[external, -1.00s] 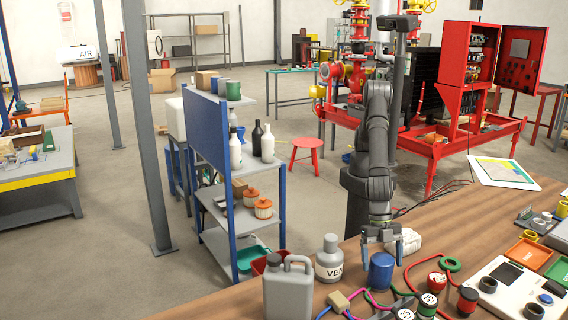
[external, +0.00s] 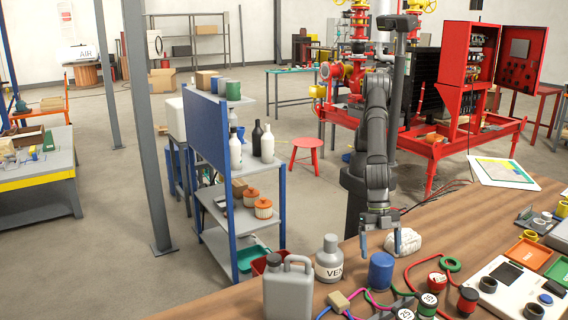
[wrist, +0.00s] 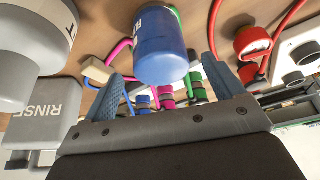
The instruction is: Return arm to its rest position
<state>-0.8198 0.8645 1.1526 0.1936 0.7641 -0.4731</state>
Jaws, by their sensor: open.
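My gripper (external: 380,243) hangs fingers-down above the wooden bench, its two blue-grey fingers spread with nothing between them. A blue cylinder (external: 381,271) stands on the bench just in front of the fingers, apart from them in the external view. In the wrist view, the blue cylinder (wrist: 160,48) shows beyond my open fingers (wrist: 168,85). My arm is folded, with its upper links upright above the bench's back edge.
Close by are a grey VENT bottle (external: 330,260), a grey jug (external: 288,288), a white lumpy item (external: 403,242) behind the fingers, and several spools with coloured cables (external: 428,303). A red-framed skid (external: 450,145) stands behind. Air above the bench is free.

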